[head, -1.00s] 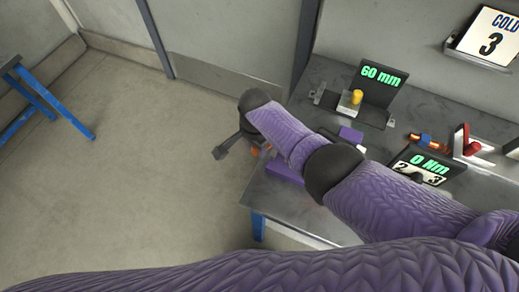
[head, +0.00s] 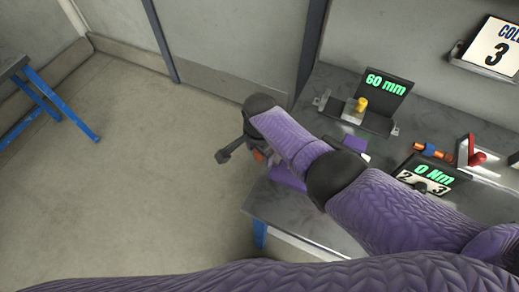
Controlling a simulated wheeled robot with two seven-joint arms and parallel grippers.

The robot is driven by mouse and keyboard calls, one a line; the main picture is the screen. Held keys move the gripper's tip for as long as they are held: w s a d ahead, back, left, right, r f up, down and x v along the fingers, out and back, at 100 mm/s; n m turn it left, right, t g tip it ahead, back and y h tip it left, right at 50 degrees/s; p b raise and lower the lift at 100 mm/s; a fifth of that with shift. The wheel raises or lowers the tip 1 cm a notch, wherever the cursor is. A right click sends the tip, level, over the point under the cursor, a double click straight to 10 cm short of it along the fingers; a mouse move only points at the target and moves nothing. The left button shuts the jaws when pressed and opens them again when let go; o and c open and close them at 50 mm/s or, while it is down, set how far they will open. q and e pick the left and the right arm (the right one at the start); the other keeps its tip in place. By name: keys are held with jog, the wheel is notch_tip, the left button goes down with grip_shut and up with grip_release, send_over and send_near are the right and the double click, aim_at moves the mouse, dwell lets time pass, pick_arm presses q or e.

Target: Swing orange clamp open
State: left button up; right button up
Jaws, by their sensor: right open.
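My right gripper (head: 238,155) is at the left end of the workbench, beyond my purple-sleeved forearm. It is open, with one dark finger sticking out to the left; the rest is partly hidden by my wrist. A small orange part (head: 258,155) shows right beside the gripper, just under the wrist. It may be the orange clamp, but most of it is hidden, so I cannot tell its position or whether the gripper touches it. A purple block-like piece (head: 288,178) lies at the bench edge below my forearm. My left gripper is not in view.
Open floor lies left; a blue-legged table (head: 45,100) stands far left.

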notch_tip(320, 180, up, 10)
jog(key=p, duration=0.6)
jog(key=shift+f, duration=0.1)
